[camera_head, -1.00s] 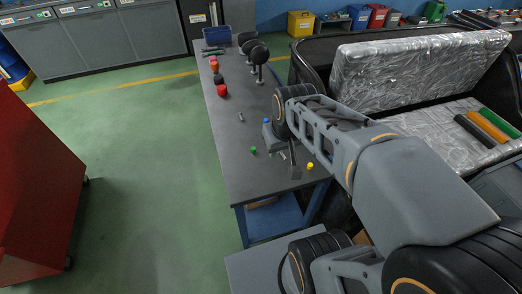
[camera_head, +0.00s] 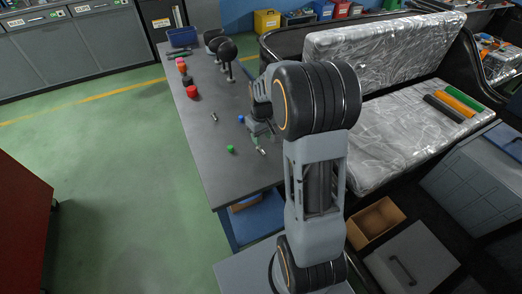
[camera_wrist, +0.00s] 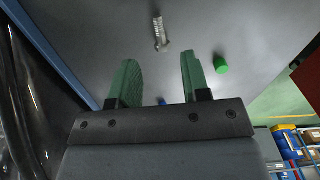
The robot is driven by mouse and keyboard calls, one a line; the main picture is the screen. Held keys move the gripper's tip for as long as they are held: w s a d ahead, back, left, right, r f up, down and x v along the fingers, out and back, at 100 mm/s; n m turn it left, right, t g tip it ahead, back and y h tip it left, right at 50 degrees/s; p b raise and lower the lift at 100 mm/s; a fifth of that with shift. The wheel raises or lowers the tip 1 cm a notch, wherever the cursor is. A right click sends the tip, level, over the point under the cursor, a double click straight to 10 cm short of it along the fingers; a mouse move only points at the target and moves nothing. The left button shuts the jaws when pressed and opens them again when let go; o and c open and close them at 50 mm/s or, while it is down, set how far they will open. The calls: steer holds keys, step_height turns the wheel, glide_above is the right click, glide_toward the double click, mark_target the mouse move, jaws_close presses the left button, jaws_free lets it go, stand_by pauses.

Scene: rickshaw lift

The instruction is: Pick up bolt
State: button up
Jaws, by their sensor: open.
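A silver bolt (camera_wrist: 159,33) lies on the grey table top, ahead of my fingertips in the wrist view. In the head view a bolt (camera_head: 262,151) shows just beside my gripper (camera_head: 261,134). A second bolt (camera_head: 214,117) lies farther back on the table. My gripper (camera_wrist: 158,68) is open, its two green fingers apart and nothing between the tips. The bolt lines up roughly with the gap between the fingers. The gripper partly hides the table around it in the head view.
A green cap (camera_wrist: 221,65) lies right of the fingers; it also shows in the head view (camera_head: 231,149). A blue cap (camera_head: 241,119) is near the gripper. Red parts (camera_head: 192,92), black knobs (camera_head: 227,48) and a blue bin (camera_head: 182,37) stand at the table's far end.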

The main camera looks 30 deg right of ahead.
mark_target(262, 150)
steer(key=shift+f, duration=3.45)
steer(key=c, duration=0.8)
